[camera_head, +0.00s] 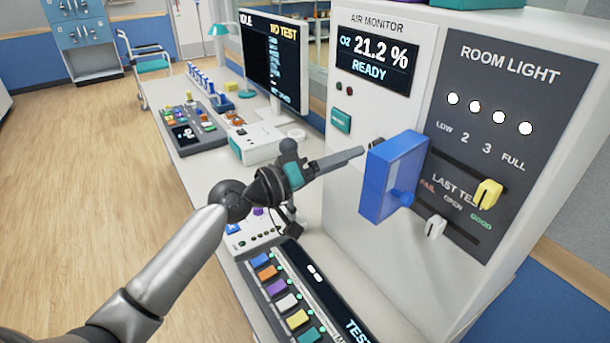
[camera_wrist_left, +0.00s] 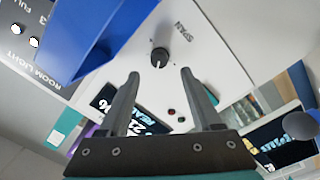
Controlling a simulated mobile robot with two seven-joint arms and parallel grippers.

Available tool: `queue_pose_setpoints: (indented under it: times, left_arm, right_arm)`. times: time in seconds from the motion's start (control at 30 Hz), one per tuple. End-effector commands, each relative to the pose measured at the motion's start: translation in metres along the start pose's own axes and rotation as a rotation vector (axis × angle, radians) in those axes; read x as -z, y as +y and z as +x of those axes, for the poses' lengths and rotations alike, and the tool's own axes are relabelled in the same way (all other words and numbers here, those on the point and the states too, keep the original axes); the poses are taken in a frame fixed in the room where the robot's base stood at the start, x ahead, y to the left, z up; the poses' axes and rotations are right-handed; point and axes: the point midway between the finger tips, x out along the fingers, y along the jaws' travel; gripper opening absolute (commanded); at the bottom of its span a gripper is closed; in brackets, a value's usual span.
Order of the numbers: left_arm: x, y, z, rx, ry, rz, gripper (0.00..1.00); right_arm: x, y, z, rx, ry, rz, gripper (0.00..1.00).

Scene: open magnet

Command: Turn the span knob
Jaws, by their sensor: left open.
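The span knob (camera_wrist_left: 160,58) is a small dark round knob with a pale pointer line, on the white panel under the word SPAN in the left wrist view. In the head view a small dark bit of it (camera_head: 376,144) shows between my gripper and the blue cover, mostly hidden. My left gripper (camera_wrist_left: 160,74) is open and empty, pointing at the panel. Its fingers lie on either side of the knob in the picture, but it seems short of the knob. In the head view the fingertips (camera_head: 360,151) are close to the panel.
A blue box-like cover (camera_head: 394,178) juts from the panel right beside my fingertips. A yellow slider (camera_head: 487,193) and a white slider (camera_head: 435,227) are farther right. The air monitor display (camera_head: 375,58) reads 21.2 % READY. A button console (camera_head: 285,290) lies below my arm.

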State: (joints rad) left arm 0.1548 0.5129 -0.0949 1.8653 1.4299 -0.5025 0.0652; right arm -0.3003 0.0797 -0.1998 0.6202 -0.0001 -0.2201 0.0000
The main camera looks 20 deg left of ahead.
Motion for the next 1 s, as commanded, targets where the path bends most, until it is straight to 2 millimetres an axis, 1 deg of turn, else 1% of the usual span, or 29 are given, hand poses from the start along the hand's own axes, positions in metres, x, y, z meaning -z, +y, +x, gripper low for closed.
queue_pose_setpoints:
  times: [0.03, 0.2, 0.4, 0.5, 0.7, 1.0]
  left_arm:
    - [-0.003, -0.002, -0.011, 0.002, -0.003, 0.002, 0.65]
    - [-0.003, -0.002, -0.042, 0.002, -0.003, 0.001, 0.65]
    - [-0.002, -0.002, -0.070, 0.002, -0.002, -0.001, 0.65]
    - [-0.001, -0.002, -0.079, 0.001, 0.000, -0.001, 0.65]
    - [0.000, 0.000, -0.087, 0.000, -0.001, 0.001, 0.65]
    - [0.000, 0.000, -0.087, 0.000, 0.000, 0.000, 0.65]
  right_arm:
    - [-0.001, 0.000, 0.004, 0.000, 0.000, 0.000, 0.50]
    - [-0.001, 0.000, 0.013, 0.000, 0.000, 0.000, 0.50]
    - [-0.002, 0.000, 0.021, 0.000, 0.000, 0.000, 0.50]
    - [-0.002, 0.000, 0.024, 0.000, 0.000, 0.000, 0.50]
    - [-0.002, 0.000, 0.026, 0.000, 0.000, 0.000, 0.50]
    - [-0.002, 0.000, 0.025, 0.000, 0.000, 0.000, 0.50]
